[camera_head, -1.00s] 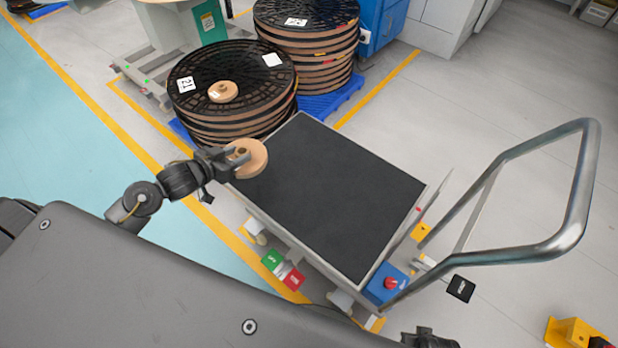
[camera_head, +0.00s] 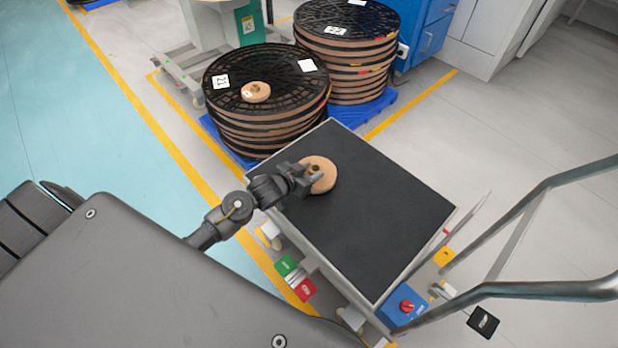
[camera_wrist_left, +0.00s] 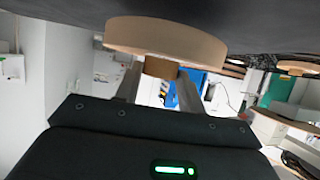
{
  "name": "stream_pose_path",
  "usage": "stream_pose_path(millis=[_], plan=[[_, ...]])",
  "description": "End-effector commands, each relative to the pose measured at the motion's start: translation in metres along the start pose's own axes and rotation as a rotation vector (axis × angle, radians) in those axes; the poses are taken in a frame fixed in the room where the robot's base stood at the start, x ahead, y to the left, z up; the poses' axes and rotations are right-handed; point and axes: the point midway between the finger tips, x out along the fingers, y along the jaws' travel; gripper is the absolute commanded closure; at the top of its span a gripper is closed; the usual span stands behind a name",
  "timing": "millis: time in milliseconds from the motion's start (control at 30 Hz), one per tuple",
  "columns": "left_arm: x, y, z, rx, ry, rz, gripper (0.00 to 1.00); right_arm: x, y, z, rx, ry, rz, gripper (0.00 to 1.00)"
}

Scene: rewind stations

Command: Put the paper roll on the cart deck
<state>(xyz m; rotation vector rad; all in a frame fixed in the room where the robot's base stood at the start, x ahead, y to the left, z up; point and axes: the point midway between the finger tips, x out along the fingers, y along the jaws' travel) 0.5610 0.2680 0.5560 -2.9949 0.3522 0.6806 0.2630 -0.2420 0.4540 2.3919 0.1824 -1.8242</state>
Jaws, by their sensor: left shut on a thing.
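A tan paper roll (camera_head: 325,180) with a core hole is over the left part of the cart deck (camera_head: 385,215), a black mat with a light rim. My left gripper (camera_head: 309,175) is shut on the roll's core, reaching in from the left. In the left wrist view the roll (camera_wrist_left: 165,38) lies flat very close to the dark deck (camera_wrist_left: 265,18); whether it touches I cannot tell. My right gripper is not in view.
A second tan roll (camera_head: 256,92) lies on a stack of black reels (camera_head: 265,125) behind the cart. Another reel stack (camera_head: 350,75) stands beside it. The cart's metal handle (camera_head: 540,215) rises at the right. Most of the deck is bare.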

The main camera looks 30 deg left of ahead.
Motion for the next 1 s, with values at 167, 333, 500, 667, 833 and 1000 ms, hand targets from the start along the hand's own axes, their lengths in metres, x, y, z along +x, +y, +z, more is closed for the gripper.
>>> stream_pose_path(millis=[167,333,500,667,833,1000], plan=[[0.009,-0.002,0.024,0.001,-0.002,-0.003,0.89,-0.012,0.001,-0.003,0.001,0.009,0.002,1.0],[0.01,-0.002,0.024,0.002,-0.001,-0.003,0.89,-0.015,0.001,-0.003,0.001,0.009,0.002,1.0],[0.01,-0.002,0.025,0.001,-0.001,-0.003,0.89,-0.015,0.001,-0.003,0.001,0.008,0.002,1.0],[0.011,-0.002,0.027,0.001,-0.003,-0.003,0.49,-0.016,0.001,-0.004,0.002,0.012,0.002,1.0],[0.011,-0.002,0.027,0.001,-0.003,-0.003,0.39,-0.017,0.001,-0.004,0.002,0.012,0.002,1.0],[0.011,-0.002,0.026,0.002,-0.003,-0.003,0.39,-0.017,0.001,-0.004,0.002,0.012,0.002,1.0]])
